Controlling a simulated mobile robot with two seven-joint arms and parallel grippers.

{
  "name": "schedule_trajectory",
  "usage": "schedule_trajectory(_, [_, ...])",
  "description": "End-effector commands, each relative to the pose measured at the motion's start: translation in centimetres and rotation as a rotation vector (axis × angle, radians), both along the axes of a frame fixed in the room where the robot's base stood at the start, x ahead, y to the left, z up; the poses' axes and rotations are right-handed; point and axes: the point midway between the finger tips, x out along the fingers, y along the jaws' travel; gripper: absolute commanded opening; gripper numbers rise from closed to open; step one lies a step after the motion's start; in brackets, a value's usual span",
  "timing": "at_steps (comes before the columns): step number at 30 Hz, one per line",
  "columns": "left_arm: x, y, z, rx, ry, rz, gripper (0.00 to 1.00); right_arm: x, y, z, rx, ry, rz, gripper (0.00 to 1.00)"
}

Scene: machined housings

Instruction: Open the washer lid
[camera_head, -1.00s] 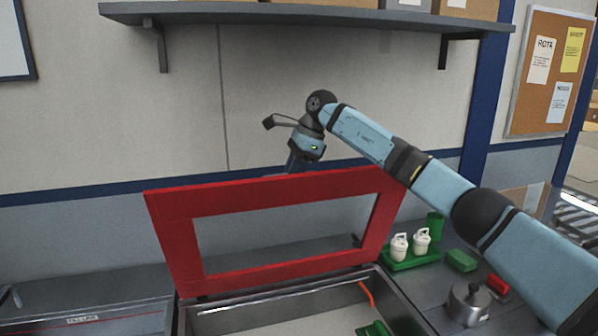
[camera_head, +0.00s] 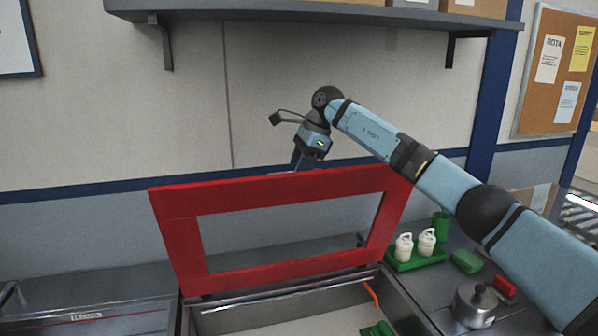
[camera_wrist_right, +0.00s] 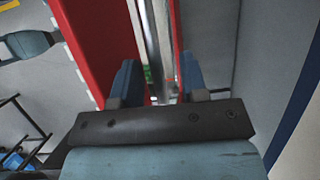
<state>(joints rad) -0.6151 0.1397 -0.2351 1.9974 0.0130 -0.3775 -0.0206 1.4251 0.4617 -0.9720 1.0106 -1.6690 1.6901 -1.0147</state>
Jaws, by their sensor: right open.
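The washer lid (camera_head: 285,272), a red frame with a rectangular opening, stands raised and nearly upright at the back of the washer tub (camera_head: 270,325). My right gripper (camera_head: 299,162) is at the lid's top edge, near its middle. Its fingertips are partly hidden behind the lid in the head view. In the right wrist view the gripper (camera_wrist_right: 157,78) is open, with its two blue fingers apart and red lid parts (camera_wrist_right: 98,40) close by. I cannot tell whether the fingers touch the lid.
A green tray (camera_head: 416,261) with two white bottles (camera_head: 404,247) stands right of the tub, near a metal pot (camera_head: 474,304) and a green block (camera_head: 466,261). An orange hook-like piece (camera_head: 371,293) and a green part (camera_head: 376,329) are in the tub. A shelf (camera_head: 320,15) hangs above.

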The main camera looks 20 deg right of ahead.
Motion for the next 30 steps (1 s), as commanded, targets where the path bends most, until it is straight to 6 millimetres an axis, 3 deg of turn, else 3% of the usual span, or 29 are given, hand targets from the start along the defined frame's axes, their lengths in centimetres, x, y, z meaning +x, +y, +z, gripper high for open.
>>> schedule_trajectory(9, [-0.1, 0.0, -1.5, 0.001, 0.004, 0.0, 0.43, -0.3, -2.8, 6.4, 0.0, 0.001, -0.002, 0.4])
schedule_trajectory(15, [-0.1, 0.0, -1.9, 0.002, 0.007, 0.0, 0.43, -0.4, -4.1, 9.6, -0.001, 0.005, 0.0, 0.4])
schedule_trajectory(21, [-0.1, 0.0, -1.9, 0.002, 0.006, 0.0, 0.43, -0.5, -4.6, 10.9, -0.001, 0.007, 0.002, 0.4])
schedule_trajectory(30, [0.0, 0.0, -1.7, 0.0, 0.001, 0.0, 0.43, -0.5, -4.7, 11.0, -0.001, 0.007, 0.002, 0.4])
